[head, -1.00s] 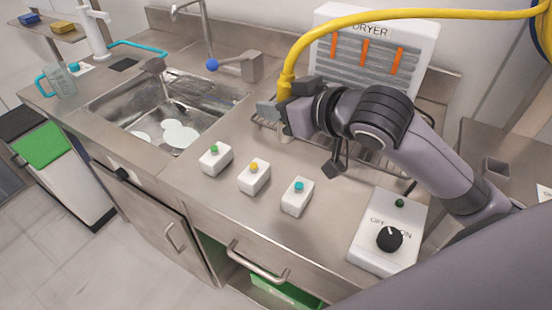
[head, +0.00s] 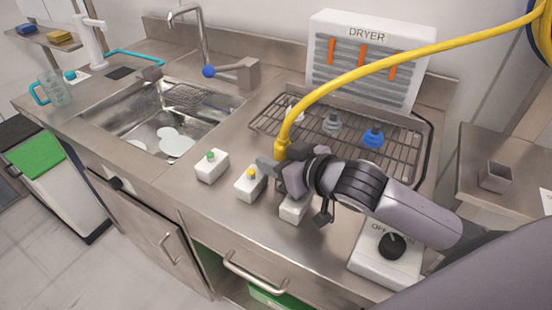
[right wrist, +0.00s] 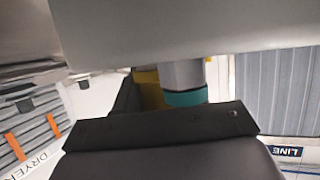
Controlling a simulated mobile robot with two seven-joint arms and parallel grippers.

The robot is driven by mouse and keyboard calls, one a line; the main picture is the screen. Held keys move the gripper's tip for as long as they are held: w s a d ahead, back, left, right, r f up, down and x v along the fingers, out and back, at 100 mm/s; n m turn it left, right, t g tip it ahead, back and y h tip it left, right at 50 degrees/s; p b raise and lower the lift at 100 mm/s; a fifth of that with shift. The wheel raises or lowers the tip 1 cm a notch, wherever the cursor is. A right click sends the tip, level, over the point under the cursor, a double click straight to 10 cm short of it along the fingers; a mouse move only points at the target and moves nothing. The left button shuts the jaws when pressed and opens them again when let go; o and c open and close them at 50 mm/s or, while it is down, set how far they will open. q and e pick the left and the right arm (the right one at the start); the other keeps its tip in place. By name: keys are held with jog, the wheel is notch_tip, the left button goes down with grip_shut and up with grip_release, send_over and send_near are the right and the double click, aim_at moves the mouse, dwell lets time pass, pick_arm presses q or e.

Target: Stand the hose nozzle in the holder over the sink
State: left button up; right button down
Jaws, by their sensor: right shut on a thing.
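My right gripper (head: 274,171) is shut on the yellow hose nozzle (head: 283,142), above the counter in front of the drying rack. The hose rises from the nozzle's top and arcs to the right. In the right wrist view a grey cylinder with a teal band (right wrist: 185,85) shows beside a yellow part between the jaws; the nozzle's lower end is hidden in the head view. The sink (head: 125,125) is to the left, apart from the nozzle. A grey block with an arm and blue ball (head: 240,72) stands behind its right side; I cannot tell whether it is the holder. My left gripper is not in view.
White button boxes with green (head: 212,166) and yellow (head: 250,185) buttons stand near the gripper; another (head: 293,210) is partly covered by it. The wire rack (head: 405,160) holds small cups before the dryer (head: 365,60). A tap (head: 205,35) rises behind the sink.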

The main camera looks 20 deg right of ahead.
jog(key=c, duration=1)
grip_release()
jog(key=shift+f, duration=0.1)
jog(key=shift+o, duration=0.2)
jog(key=shift+s, duration=0.15)
jog(key=v, duration=0.8)
jog(key=shift+d, duration=0.1)
jog(key=shift+p+v, duration=1.95)
jog(key=shift+p, duration=0.65)
